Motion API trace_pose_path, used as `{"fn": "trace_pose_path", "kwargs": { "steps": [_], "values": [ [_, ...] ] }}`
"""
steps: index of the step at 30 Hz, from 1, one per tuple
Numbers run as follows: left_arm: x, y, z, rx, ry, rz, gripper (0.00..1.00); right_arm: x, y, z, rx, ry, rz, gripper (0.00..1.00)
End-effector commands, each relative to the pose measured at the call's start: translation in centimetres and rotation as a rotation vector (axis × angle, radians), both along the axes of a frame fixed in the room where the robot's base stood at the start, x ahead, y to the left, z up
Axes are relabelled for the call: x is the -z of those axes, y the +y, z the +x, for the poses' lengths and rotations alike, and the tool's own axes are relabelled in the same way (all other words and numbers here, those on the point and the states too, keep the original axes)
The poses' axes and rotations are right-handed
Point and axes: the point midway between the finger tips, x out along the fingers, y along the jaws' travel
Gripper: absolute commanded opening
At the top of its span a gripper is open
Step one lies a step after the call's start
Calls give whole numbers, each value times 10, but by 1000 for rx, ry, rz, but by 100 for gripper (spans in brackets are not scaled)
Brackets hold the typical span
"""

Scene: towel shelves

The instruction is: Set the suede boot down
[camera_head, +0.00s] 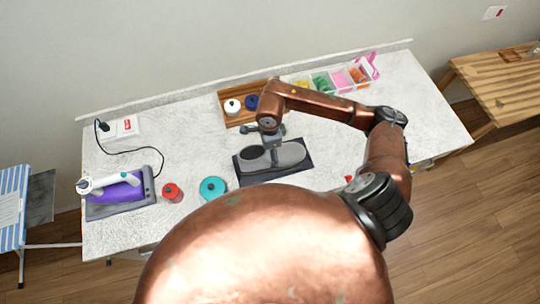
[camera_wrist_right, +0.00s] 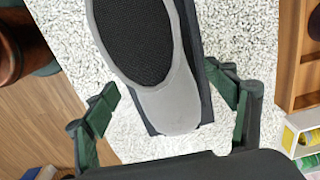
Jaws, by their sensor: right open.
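The grey suede boot (camera_head: 290,154) rests on a dark mat (camera_head: 246,172) near the middle of the speckled table. In the right wrist view the boot (camera_wrist_right: 172,105) shows its dark opening, and its rounded grey end points toward my gripper. My right gripper (camera_head: 268,138) is just above the boot. Its green fingers are spread wide in the wrist view (camera_wrist_right: 168,92), one on each side of the boot's end, with gaps visible. Whether a second boot lies beside it in the head view is unclear. My left gripper is not in view.
A wooden tray (camera_head: 228,106) with spools and a clear organizer (camera_head: 336,80) line the back. The table's right end is bare.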

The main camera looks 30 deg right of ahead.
Motion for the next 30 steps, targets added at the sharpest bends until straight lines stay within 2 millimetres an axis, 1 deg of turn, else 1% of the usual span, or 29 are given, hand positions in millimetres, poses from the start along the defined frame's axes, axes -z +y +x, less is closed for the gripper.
{"fn": "trace_pose_path", "kwargs": {
  "steps": [1, 6, 9, 12, 18, 30],
  "values": [
    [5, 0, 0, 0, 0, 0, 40, -11, -1, 1, -3, -6, -3, 78],
    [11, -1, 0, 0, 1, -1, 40, -45, 0, 1, -1, -4, -1, 78],
    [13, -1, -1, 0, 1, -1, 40, -60, -1, 1, -2, -4, -1, 78],
    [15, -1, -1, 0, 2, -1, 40, -70, -1, 0, -1, -1, -1, 78],
    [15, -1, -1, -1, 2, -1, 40, -78, 0, 0, -1, 1, 0, 78],
    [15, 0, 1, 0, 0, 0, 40, -78, 2, 1, -6, 1, -1, 78]
  ]
}}
